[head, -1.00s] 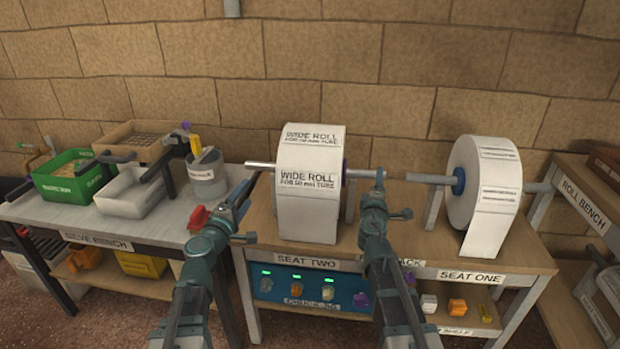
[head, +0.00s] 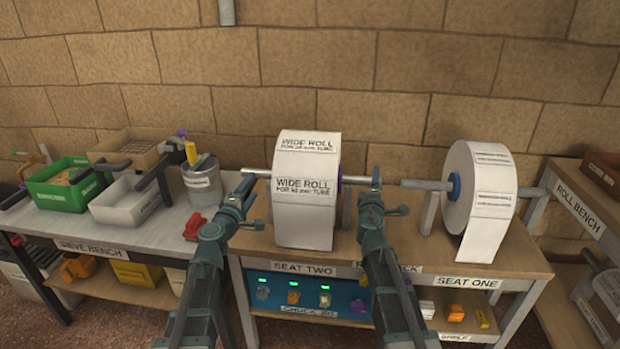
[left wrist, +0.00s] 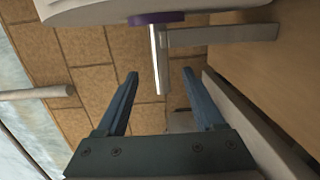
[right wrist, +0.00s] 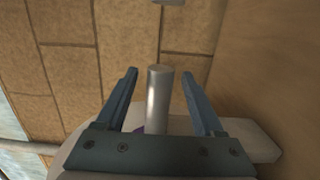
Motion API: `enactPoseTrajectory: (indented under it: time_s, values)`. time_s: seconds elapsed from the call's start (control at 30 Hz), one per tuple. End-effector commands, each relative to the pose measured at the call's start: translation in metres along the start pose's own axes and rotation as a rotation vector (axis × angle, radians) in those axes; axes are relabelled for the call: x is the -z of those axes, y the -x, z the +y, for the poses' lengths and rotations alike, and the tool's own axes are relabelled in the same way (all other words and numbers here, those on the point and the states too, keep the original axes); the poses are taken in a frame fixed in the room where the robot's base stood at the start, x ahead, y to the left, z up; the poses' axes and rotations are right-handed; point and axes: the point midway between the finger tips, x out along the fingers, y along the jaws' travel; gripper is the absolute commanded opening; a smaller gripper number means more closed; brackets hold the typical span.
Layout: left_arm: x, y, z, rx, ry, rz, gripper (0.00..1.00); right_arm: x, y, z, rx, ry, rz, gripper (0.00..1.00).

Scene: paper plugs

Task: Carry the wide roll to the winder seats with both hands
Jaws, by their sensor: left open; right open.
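The wide roll (head: 306,190), white and labelled, stands on its shaft at Seat Two in the head view. Its purple collar (left wrist: 157,18) and left shaft end (left wrist: 159,60) show in the left wrist view. My left gripper (head: 245,187) is open, with the shaft end between its fingertips. My right gripper (head: 375,182) is open around the right shaft end (right wrist: 157,95), seen in the right wrist view. A seat post (left wrist: 225,36) stands beside the left shaft. Whether the fingers touch the shaft I cannot tell.
Another white roll (head: 487,200) with a blue hub stands at Seat One, its bar reaching left toward my right gripper. The sieve bench (head: 110,234) at left holds a green bin (head: 60,190), a white tray (head: 125,208), a grey bucket (head: 203,184) and a red clamp (head: 194,226).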

Motion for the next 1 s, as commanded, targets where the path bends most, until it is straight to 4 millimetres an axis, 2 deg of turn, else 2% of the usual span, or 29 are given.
enactPoseTrajectory:
  time_s: [0.03,0.1,0.3,0.43,0.7,1.0]
  values:
    - [0.000,-0.015,0.000,0.000,0.000,-0.002,0.70,0.001,-0.008,0.000,0.000,0.000,0.000,0.70]
    - [0.000,-0.029,0.000,0.000,0.000,-0.003,0.70,0.001,-0.016,0.000,0.000,0.000,0.000,0.70]
    - [0.000,-0.057,0.000,0.000,0.000,-0.001,0.70,0.000,-0.031,0.000,0.000,0.000,-0.001,0.70]
    - [-0.001,-0.064,0.000,0.000,0.000,-0.001,0.70,0.000,-0.035,0.000,0.000,0.000,-0.001,0.70]
    - [-0.001,-0.063,0.000,0.000,0.000,-0.001,0.70,0.000,-0.034,0.000,0.000,0.000,0.000,0.70]
    - [-0.001,-0.063,0.000,0.000,0.000,-0.001,0.16,0.000,-0.034,0.000,0.000,0.000,0.000,0.16]
